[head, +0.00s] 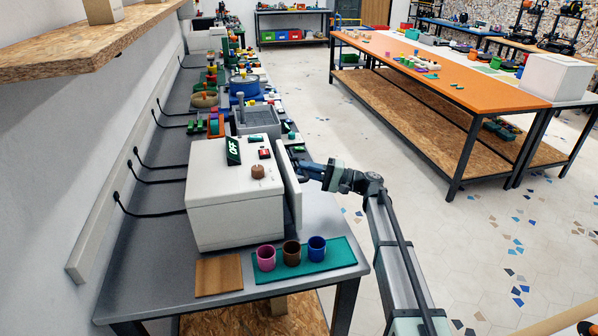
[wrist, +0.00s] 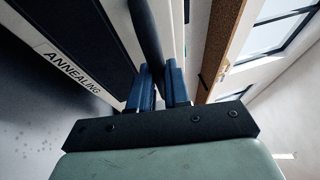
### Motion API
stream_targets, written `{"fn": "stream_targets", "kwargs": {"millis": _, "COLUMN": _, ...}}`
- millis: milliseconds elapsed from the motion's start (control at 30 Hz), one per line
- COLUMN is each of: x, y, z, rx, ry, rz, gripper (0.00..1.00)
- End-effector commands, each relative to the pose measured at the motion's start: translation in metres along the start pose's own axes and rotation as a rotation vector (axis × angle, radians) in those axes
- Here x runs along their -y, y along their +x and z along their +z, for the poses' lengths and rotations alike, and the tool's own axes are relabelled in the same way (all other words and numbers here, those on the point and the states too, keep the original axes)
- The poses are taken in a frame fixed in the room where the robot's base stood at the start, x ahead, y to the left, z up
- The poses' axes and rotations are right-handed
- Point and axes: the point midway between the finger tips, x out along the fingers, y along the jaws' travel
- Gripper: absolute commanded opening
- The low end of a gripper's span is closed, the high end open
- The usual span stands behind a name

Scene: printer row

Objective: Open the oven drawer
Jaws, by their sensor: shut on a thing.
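The oven (head: 232,205) is a white box on the grey bench. Its upright front panel (head: 291,200) faces right; I cannot tell clearly how far it stands out from the body. In the wrist view the white front (wrist: 95,30) carries an "ANNEALING" label. A dark bar handle (wrist: 147,35) runs along that front. My gripper (head: 303,171) is at the panel from the right side. In the wrist view its blue fingers (wrist: 160,90) are shut on the handle, one on each side. The handle is mostly hidden in the head view.
On the oven top are an "OFF" display (head: 233,151) and a brown knob (head: 258,171). Several cups stand on a teal mat (head: 338,252) in front, beside a brown board (head: 219,276). A grey bin (head: 257,121) is behind. The floor right of the oven is open.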

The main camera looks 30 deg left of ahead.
Motion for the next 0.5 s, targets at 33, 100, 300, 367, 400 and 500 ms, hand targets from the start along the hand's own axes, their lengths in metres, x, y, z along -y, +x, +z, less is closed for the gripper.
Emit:
{"fn": "stream_targets", "kwargs": {"millis": 33, "x": 0.002, "y": -0.011, "z": -0.006, "rx": -0.002, "ry": -0.001, "rz": 0.0, "gripper": 0.0}}
{"fn": "stream_targets", "kwargs": {"millis": 100, "x": 0.005, "y": -0.026, "z": -0.013, "rx": -0.002, "ry": -0.001, "rz": 0.0, "gripper": 0.0}}
{"fn": "stream_targets", "kwargs": {"millis": 300, "x": 0.014, "y": -0.068, "z": -0.03, "rx": -0.003, "ry": 0.0, "rz": 0.0, "gripper": 0.0}}
{"fn": "stream_targets", "kwargs": {"millis": 367, "x": 0.016, "y": -0.08, "z": -0.035, "rx": -0.001, "ry": 0.0, "rz": 0.0, "gripper": 0.0}}
{"fn": "stream_targets", "kwargs": {"millis": 400, "x": 0.018, "y": -0.087, "z": -0.038, "rx": -0.001, "ry": 0.0, "rz": 0.0, "gripper": 0.0}}
{"fn": "stream_targets", "kwargs": {"millis": 500, "x": 0.021, "y": -0.103, "z": -0.044, "rx": 0.0, "ry": -0.001, "rz": 0.0, "gripper": 0.0}}
